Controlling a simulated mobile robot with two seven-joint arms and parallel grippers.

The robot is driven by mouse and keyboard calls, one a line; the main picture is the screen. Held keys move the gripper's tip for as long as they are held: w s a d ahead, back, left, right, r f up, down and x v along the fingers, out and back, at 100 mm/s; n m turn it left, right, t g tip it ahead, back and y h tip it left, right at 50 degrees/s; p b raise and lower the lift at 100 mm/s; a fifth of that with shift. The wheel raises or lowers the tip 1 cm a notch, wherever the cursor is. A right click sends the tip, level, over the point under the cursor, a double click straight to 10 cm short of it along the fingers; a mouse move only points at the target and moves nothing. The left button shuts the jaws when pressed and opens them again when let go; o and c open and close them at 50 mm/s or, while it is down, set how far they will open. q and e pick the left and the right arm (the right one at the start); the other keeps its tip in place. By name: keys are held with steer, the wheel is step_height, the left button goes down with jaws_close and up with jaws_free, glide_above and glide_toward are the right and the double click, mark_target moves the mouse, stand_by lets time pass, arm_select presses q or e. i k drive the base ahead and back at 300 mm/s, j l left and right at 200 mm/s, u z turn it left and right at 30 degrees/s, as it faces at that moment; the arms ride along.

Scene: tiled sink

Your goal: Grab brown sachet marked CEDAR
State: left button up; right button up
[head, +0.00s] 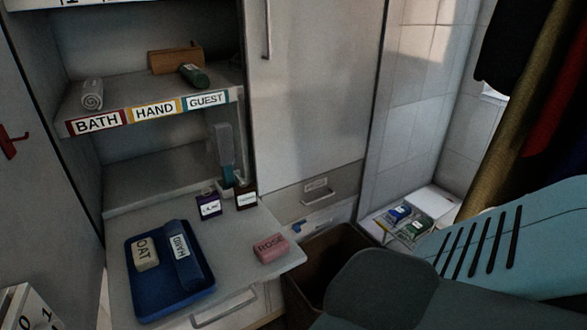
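A small dark brown sachet (246,196) with a white label stands on the pull-out shelf below the cabinet, near its back right. Its label is too small to read, so I cannot confirm CEDAR. A dark purple sachet (208,206) with a white label stands just to its left. Neither gripper shows in the head view. Teal and dark grey parts of my own arm fill the lower right, and nothing touches the brown sachet.
A blue tray (146,314) holds an OAT soap (145,254) and a rolled HAND towel (181,250). A pink ROSE soap (271,248) lies right. An upright grey-teal object (222,150) stands behind the sachets. A brown bin (335,248) is below right.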

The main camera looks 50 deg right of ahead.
mark_target(245, 196)
steer(key=l+z, duration=0.1)
steer(key=z, duration=0.25)
steer(key=l+z, duration=0.1)
steer(key=z, duration=0.65)
steer(key=i+l, duration=0.05)
